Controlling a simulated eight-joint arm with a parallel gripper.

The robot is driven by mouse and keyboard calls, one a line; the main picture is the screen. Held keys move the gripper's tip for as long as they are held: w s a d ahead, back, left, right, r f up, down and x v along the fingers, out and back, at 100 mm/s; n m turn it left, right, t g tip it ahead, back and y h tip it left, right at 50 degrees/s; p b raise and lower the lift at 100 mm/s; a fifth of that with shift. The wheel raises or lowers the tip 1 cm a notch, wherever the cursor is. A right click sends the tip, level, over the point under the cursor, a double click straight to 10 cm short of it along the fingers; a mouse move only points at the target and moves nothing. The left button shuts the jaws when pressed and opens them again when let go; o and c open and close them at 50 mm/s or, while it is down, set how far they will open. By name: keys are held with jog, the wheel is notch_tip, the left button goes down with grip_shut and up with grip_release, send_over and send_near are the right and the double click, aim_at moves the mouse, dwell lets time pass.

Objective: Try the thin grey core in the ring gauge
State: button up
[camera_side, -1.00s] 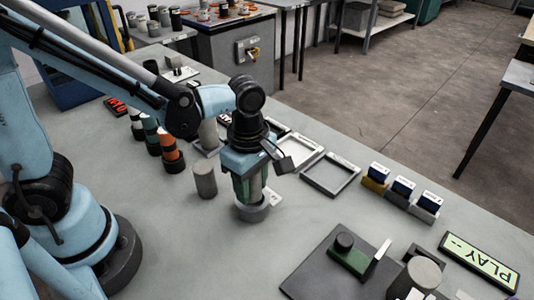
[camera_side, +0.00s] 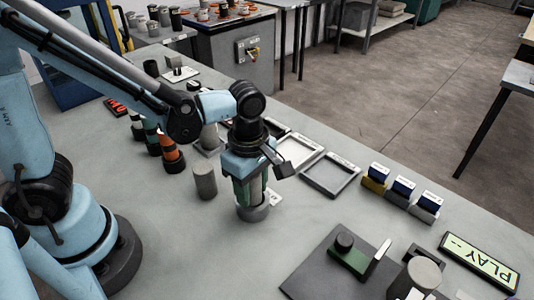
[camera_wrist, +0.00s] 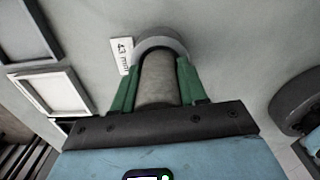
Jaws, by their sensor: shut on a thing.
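The thin grey core (camera_side: 246,192) is upright between the green fingers of my gripper (camera_side: 252,196), which is shut on it. In the wrist view the core (camera_wrist: 160,82) stands between both fingers of my gripper (camera_wrist: 158,72). The ring gauge (camera_side: 253,214) is a short grey ring on the table, directly under the core. In the wrist view the ring gauge (camera_wrist: 160,43) curves around the core's far end, which appears to be in its opening. How deep it sits is hidden.
A "43 mm" label (camera_wrist: 122,54) lies beside the ring. Another grey cylinder (camera_side: 205,181) stands just left of my gripper. Shallow trays (camera_side: 330,191) lie behind to the right, then blue-topped blocks (camera_side: 403,188). A dark plate (camera_side: 312,270) is at front right. Bare table lies between.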

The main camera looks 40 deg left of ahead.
jog(key=shift+f, duration=0.2)
jog(key=o, duration=1.2)
jog(key=shift+o, duration=0.6)
jog(key=shift+w, duration=0.1)
jog(key=shift+s+r, duration=0.2)
jog(key=shift+r, duration=5.85)
